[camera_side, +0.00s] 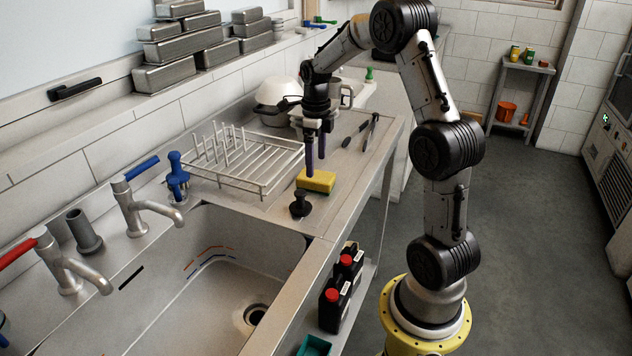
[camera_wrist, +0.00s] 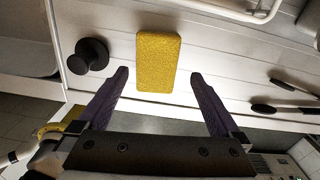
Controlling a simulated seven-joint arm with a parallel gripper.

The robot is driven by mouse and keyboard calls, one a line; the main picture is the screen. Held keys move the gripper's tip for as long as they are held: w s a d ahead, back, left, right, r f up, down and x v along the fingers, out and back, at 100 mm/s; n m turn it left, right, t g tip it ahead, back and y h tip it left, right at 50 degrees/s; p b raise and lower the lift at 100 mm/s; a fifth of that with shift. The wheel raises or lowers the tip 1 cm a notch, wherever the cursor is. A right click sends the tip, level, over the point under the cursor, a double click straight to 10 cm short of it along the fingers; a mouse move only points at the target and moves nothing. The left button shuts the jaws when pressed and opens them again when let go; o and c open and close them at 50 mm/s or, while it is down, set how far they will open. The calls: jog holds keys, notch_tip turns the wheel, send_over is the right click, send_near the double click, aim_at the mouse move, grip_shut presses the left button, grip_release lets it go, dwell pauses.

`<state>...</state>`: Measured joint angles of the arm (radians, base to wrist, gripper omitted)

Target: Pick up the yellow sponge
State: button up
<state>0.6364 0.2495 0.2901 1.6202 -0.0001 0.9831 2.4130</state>
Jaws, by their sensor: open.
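The yellow sponge (camera_side: 316,181) lies flat on the steel counter, between the dish rack and the counter's front edge. In the wrist view the sponge (camera_wrist: 158,62) is a yellow block just beyond the fingertips, centred between them. My gripper (camera_side: 315,164) is open and empty, pointing down, with its dark purple fingers close above the sponge in the side view. In the wrist view the two fingers of my gripper (camera_wrist: 158,76) stand apart, one to each side of the sponge's near end. I see no contact with the sponge.
A black sink plug (camera_side: 300,204) stands beside the sponge, near the sink (camera_side: 220,280). A white wire dish rack (camera_side: 240,160) is behind it. Dark utensils (camera_side: 362,132) lie to the right. Taps with blue and red handles line the left. Some bare counter surrounds the sponge.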

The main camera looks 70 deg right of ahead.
aim_at(316, 175)
jog(key=shift+s+a+f, duration=0.1)
jog(key=shift+a+f, duration=0.05)
jog(key=shift+f, duration=1.25)
jog(key=shift+s+a+f, duration=0.1)
jog(key=shift+f, duration=1.3)
jog(key=shift+w, duration=0.1)
jog(key=c, duration=1.2)
jog(key=shift+r, duration=0.15)
jog(key=shift+r, duration=0.55)
jog(key=s+a+r, duration=0.2)
jog(key=s+r, duration=0.1)
jog(key=r, duration=0.1)
jog(key=s+a+r, duration=0.3)
jog(key=s, duration=0.1)
jog(key=s+a+r, duration=0.3)
jog(key=s+r, duration=0.1)
jog(key=shift+s+a+r, duration=0.15)
jog(key=shift+s+r, duration=0.05)
jog(key=shift+r, duration=0.15)
